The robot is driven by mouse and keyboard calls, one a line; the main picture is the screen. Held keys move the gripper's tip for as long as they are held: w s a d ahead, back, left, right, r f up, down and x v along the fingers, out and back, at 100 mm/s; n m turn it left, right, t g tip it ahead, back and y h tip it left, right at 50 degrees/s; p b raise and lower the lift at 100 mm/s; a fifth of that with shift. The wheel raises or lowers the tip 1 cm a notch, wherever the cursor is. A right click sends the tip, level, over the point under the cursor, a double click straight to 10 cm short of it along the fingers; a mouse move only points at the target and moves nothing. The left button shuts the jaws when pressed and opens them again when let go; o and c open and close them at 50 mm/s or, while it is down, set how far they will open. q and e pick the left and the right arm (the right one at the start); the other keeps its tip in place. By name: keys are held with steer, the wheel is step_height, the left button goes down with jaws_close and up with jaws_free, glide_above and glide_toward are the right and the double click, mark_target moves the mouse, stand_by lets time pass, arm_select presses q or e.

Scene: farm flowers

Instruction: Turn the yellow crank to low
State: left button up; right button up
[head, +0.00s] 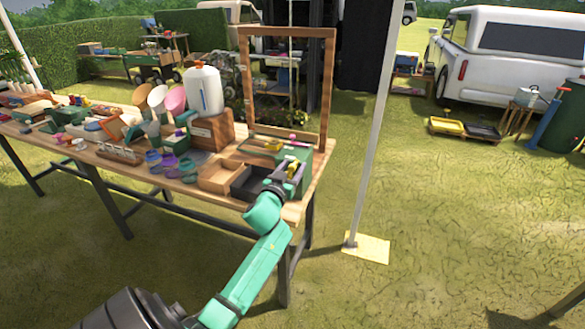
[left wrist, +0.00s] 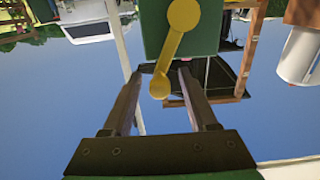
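The yellow crank (left wrist: 175,48) is mounted on the face of a green box (left wrist: 208,35). In the left wrist view its arm runs from a round hub at the top down to a rounded end. My left gripper (left wrist: 160,76) is open, with its fingers on either side of that lower end. Gaps show between the crank end and both fingers. In the head view the crank (head: 293,169) shows small at the table's right end, by my left gripper (head: 287,176), which hides part of it. No low marking is readable. My right gripper is out of view.
A wooden tray (head: 218,176) and a dark tray (head: 243,184) sit left of my left gripper. A tall wooden frame (head: 329,90) stands behind it. A white bottle (head: 205,91) stands on a wooden block.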

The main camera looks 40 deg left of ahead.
arm_select(q)
jaws_close()
steer(key=shift+f, duration=0.15)
stand_by(1.0)
steer(key=shift+d, duration=0.1)
